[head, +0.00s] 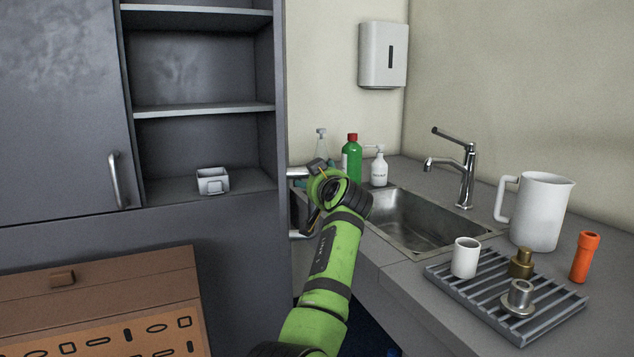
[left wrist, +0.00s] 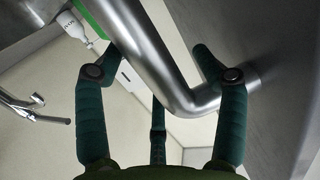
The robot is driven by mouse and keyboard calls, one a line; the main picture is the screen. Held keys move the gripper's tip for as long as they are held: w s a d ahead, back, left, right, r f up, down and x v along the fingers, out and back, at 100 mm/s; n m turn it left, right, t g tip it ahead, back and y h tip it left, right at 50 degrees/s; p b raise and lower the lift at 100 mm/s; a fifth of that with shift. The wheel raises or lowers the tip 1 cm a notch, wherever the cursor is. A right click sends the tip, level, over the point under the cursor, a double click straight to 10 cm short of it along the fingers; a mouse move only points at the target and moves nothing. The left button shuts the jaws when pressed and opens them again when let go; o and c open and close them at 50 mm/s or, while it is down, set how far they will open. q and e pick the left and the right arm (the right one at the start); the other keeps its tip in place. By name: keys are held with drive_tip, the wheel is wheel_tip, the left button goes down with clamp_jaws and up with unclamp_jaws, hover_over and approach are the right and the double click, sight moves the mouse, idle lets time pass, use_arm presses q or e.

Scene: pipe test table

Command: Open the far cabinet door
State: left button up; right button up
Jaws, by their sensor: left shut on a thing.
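The grey cabinet stands open on the right side, showing shelves (head: 205,108). The door for this side appears to be seen nearly edge-on at the right edge of the cabinet, but its outline is hard to separate. Its metal handle shows as two short posts (head: 298,234) pointing right; the bar between is mostly hidden behind my arm. My left gripper (head: 314,190) is shut on this handle. In the left wrist view the bent silver handle (left wrist: 150,55) passes between the dark green fingers (left wrist: 160,85). My right gripper is not in view.
The other cabinet door (head: 55,100), with its own handle (head: 114,180), is at the left. A small box (head: 212,181) sits on the shelf. A sink (head: 415,220), bottles (head: 352,158), a faucet (head: 468,175), a jug (head: 541,210) and a rack (head: 560,310) are at the right.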

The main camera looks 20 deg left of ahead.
use_arm(q)
drive_tip(key=shift+n+t+y, duration=0.3)
drive_tip(key=shift+t+y, duration=0.1)
drive_tip(key=shift+t, duration=0.3)
drive_tip(key=r, duration=0.3)
drive_tip(key=s+r, duration=0.1)
drive_tip(key=r, duration=0.6)
drive_tip(key=shift+s+a, duration=0.15)
drive_tip(key=shift+a, duration=0.05)
wheel_tip(320, 180, down, 9)
drive_tip(key=w+g, duration=0.1)
drive_tip(key=s+d, duration=0.1)
drive_tip(key=d, duration=0.7)
drive_tip(key=shift+s+d+f+h+p, duration=0.2)
drive_tip(key=shift+s+f+h+p, duration=0.1)
drive_tip(key=shift+f+h+p, duration=0.1)
